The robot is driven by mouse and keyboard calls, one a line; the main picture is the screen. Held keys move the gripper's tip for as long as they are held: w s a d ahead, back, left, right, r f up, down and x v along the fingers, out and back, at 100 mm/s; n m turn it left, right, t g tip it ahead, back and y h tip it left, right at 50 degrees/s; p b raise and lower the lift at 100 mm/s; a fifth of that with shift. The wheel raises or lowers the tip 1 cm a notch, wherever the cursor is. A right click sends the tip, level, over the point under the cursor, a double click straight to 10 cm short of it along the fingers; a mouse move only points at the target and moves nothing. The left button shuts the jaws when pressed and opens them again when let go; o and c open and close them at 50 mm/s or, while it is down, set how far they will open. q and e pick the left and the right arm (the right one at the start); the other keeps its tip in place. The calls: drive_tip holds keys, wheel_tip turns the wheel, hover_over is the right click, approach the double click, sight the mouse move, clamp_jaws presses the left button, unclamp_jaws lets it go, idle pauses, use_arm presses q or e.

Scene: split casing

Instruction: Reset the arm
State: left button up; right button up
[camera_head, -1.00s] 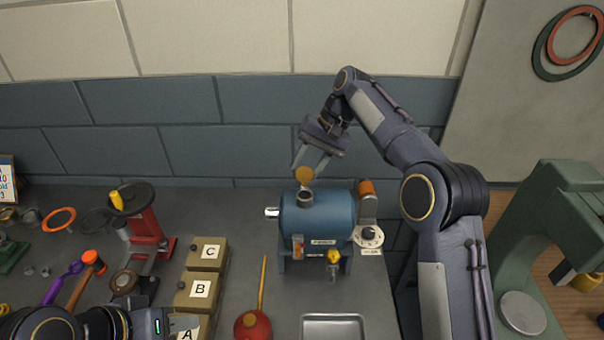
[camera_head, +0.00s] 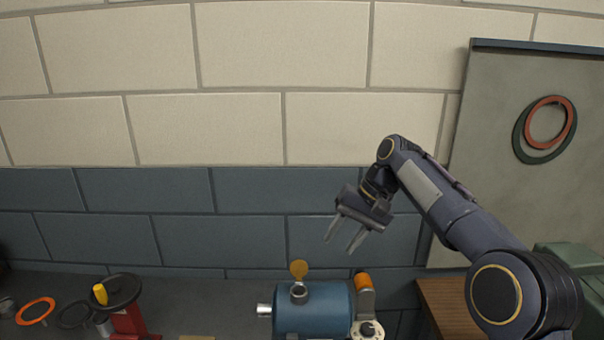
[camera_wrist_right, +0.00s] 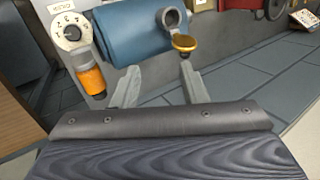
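My right gripper (camera_head: 343,239) is open and empty in the head view. It is raised in front of the blue-grey wall tiles, above and to the right of the blue cylindrical casing (camera_head: 312,310). Its two spread fingers also show in the right wrist view (camera_wrist_right: 158,88), with nothing between them. The casing has a short grey neck (camera_head: 299,291) with a round amber cap (camera_head: 299,270) standing up at it. The cap is apart from the fingers. My left gripper is out of the head view.
An orange cylinder (camera_head: 363,281) and a dial (camera_head: 368,331) sit right of the casing. A red stand with a black wheel (camera_head: 122,290) and an orange ring (camera_head: 36,311) are at the left. Two rings (camera_head: 545,130) hang on the grey panel.

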drive_tip(key=s+d+f+t+b, duration=0.1)
drive_tip(key=s+d+t, duration=0.1)
drive_tip(key=s+d, duration=0.55)
drive_tip(key=s+d+t+b, duration=0.1)
drive_tip(key=s+d, duration=0.3)
drive_tip(key=s, duration=0.7)
drive_tip(key=s+f+t+h+b, duration=0.1)
drive_tip(key=s+f+t, duration=0.2)
drive_tip(key=s+f, duration=1)
drive_tip(key=s, duration=0.3)
drive_tip(key=shift+f+m+h, duration=0.25)
drive_tip(key=shift+m+h, duration=0.05)
drive_tip(key=shift+h, duration=0.1)
